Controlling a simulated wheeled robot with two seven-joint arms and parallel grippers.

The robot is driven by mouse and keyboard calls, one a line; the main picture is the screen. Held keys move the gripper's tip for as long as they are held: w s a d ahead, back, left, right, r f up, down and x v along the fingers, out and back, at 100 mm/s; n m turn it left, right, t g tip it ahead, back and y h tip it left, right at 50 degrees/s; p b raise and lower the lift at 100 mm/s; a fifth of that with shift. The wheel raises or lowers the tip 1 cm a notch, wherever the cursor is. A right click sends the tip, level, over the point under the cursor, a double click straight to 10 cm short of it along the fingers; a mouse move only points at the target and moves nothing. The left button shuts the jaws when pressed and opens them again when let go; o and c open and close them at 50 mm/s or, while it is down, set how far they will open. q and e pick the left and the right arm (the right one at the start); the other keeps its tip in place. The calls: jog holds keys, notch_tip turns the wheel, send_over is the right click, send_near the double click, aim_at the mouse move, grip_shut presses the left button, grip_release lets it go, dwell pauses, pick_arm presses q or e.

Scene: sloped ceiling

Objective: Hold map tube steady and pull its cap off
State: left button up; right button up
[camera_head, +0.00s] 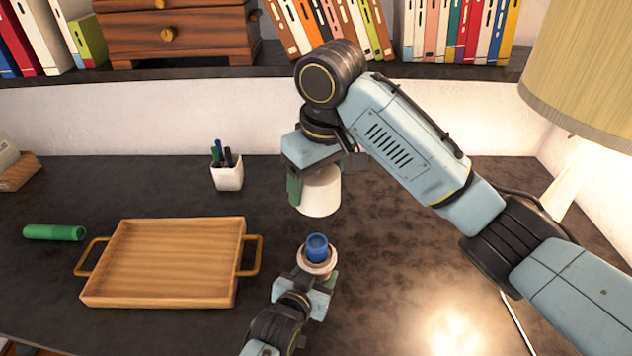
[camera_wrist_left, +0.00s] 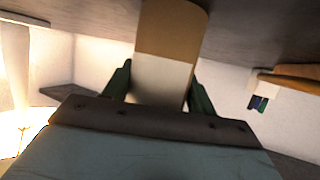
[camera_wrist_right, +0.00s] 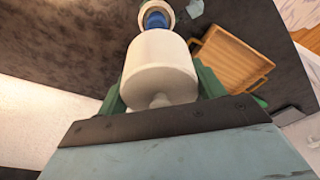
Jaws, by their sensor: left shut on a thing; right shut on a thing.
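The map tube (camera_head: 303,264) stands in my left gripper (camera_head: 313,277), which is shut on it. Its pale rim is open at the top, and something blue, a rolled item (camera_head: 317,246), shows inside. In the left wrist view the tube (camera_wrist_left: 163,78) is tan and white between the green fingers. The white cap (camera_head: 319,195) is in my right gripper (camera_head: 318,175), shut on it, above and beyond the tube and apart from it. In the right wrist view the cap (camera_wrist_right: 158,70) has a small knob, and the tube's rim and blue item (camera_wrist_right: 156,17) show past it.
A wooden tray (camera_head: 170,265) with two handles lies left of my left gripper. A green cylinder (camera_head: 54,233) lies left of it. A white pen cup (camera_head: 228,175) stands behind. A lamp (camera_head: 585,75) is at right. A shelf (camera_head: 200,78) with books runs along the back.

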pick_arm(q)
jog(key=o, duration=1.1)
jog(key=v, duration=1.2)
jog(key=shift+a, duration=0.15)
